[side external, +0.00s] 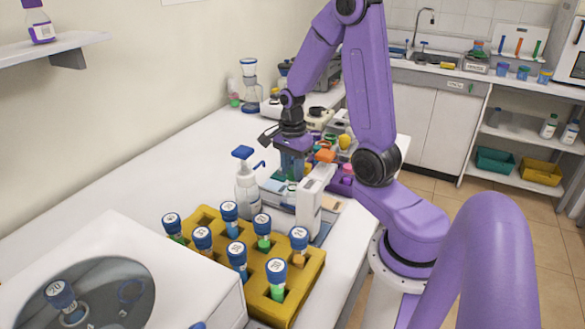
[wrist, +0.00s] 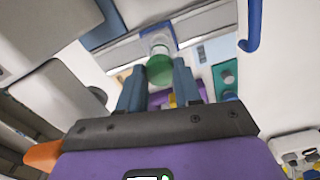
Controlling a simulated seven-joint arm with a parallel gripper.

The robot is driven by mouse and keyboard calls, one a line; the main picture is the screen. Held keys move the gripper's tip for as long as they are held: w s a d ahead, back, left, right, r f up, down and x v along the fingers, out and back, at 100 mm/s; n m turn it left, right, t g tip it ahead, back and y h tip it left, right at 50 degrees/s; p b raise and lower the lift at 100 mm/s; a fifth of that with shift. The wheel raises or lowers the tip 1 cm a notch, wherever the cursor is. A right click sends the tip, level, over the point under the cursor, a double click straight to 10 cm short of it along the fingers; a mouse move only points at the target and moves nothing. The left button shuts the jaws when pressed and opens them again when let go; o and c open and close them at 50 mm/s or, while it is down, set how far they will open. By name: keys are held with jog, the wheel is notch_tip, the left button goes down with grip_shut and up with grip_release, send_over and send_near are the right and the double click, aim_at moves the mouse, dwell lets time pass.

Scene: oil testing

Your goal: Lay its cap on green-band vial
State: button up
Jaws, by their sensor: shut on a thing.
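My gripper (side external: 292,172) points down over the far part of the white bench, beyond the spray bottle. In the wrist view its two blue fingers (wrist: 158,78) are closed on the sides of a green round piece, which looks like the green cap (wrist: 160,72). A clear, pale glass part, apparently the vial (wrist: 159,42), shows directly beyond the green piece. I cannot tell whether the two touch or are only lined up. In the side view the fingers and nearby things hide most of this spot.
A yellow rack (side external: 310,268) of blue-capped tubes stands in front, beside a white centrifuge (side external: 190,270). A spray bottle (side external: 247,190) and a white upright device (side external: 309,208) stand close to my gripper. A teal piece (wrist: 226,76) lies right of the fingers. The bench at left is clear.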

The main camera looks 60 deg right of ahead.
jog(key=shift+f, duration=0.55)
dwell(0.4)
dwell(0.7)
jog(key=o, duration=1.4)
jog(key=shift+r, duration=0.1)
jog(key=shift+r, duration=3.45)
